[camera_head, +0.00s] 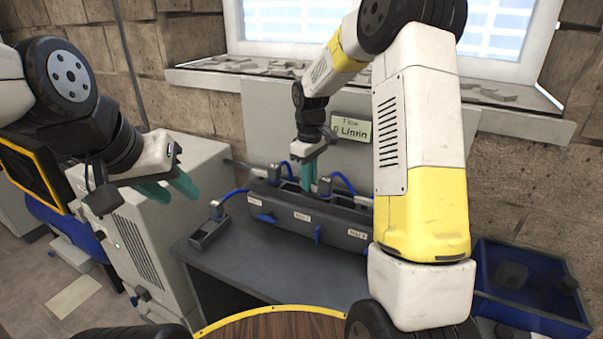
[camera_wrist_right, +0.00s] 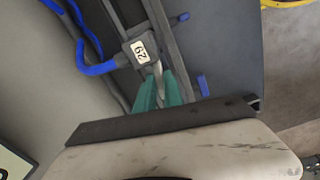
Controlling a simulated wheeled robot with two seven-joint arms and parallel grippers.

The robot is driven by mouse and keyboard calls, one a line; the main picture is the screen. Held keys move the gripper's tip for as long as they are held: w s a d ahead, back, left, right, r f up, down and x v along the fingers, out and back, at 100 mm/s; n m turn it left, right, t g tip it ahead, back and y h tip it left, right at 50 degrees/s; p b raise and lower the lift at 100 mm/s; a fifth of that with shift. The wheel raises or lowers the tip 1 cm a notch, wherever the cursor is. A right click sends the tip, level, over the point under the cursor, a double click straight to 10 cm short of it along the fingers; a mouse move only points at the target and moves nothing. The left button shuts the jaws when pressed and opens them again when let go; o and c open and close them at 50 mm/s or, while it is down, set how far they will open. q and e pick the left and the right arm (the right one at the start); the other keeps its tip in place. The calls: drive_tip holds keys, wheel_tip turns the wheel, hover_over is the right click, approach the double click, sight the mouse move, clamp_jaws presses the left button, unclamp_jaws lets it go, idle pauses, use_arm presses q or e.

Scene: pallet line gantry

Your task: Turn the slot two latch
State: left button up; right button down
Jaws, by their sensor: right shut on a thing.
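The dark grey slot rack (camera_head: 290,212) sits on the bench with several white labels on its front. The slot two latch (camera_head: 318,234) is a blue tab standing upright on the rack's front; a blue tab also shows in the right wrist view (camera_wrist_right: 203,86). Another blue latch (camera_head: 265,218) to its left lies flat. My right gripper (camera_head: 308,185) is over the rack's middle, above and behind the slot two latch, apart from it. Its teal fingers are shut on a grey block (camera_wrist_right: 140,50) labelled "29", with a blue hose. My left gripper (camera_head: 168,188) is open and empty, left of the bench.
A small grey holder (camera_head: 208,233) with a blue hose stands left of the rack. A blue bin (camera_head: 530,285) with dark pieces is at the right. A white cabinet (camera_head: 150,240) stands at the left. The bench front (camera_head: 275,270) is clear. My right arm hides the rack's right end.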

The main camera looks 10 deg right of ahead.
drive_tip(key=m, duration=1.1)
drive_tip(key=shift+m, duration=0.4)
drive_tip(key=shift+r+m, duration=0.1)
drive_tip(key=shift+m, duration=1.8)
drive_tip(key=c, duration=1.5)
unclamp_jaws()
drive_tip(key=shift+o, duration=0.2)
